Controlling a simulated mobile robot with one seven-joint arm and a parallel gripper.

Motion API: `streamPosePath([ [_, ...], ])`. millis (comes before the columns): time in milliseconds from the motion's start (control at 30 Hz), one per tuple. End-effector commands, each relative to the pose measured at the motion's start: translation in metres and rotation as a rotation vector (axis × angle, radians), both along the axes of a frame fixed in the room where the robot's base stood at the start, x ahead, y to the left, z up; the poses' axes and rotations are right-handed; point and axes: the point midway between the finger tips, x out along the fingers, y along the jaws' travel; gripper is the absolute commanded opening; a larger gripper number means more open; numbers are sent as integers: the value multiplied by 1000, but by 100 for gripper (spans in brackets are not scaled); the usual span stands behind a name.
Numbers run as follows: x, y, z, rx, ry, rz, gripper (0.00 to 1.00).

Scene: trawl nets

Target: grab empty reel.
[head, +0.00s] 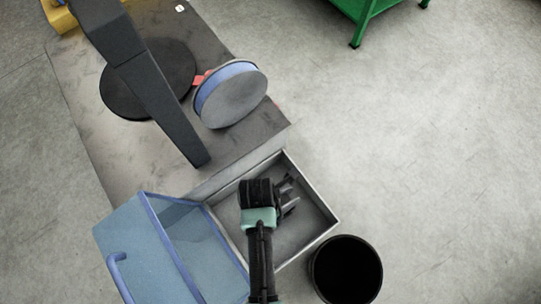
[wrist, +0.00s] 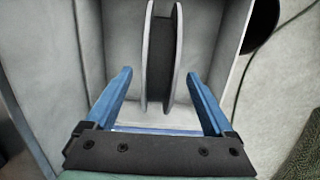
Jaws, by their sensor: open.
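A narrow reel (wrist: 162,60) with light grey flanges and a bare dark core stands on edge in a grey open-topped box in the wrist view. My gripper (wrist: 159,76) has its two blue fingers apart, one on each side of the reel, with a gap on both sides. I cannot tell how deep the reel sits between the fingers. In the head view, my gripper (head: 288,195) is over the grey box (head: 322,212), and my arm hides much of the box's inside, so the reel is not clearly seen there.
The box has a raised blue translucent lid (head: 165,240) at its left. A machine (head: 120,160) behind carries a blue and grey spool (head: 232,95), a black disc (head: 125,85) and a dark bar (head: 160,95).

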Motion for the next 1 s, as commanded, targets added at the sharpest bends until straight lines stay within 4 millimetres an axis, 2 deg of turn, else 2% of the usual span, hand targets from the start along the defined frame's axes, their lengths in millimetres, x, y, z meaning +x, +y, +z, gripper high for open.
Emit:
streamPosePath([
  [133,2,-1,-15,0,-1,0,88],
  [400,2,-1,-16,0,-2,0,86],
  [867,1,-1,-16,0,-1,0,3],
  [900,1,-1,-16,0,-1,0,0],
  [1000,1,-1,-16,0,-1,0,0],
])
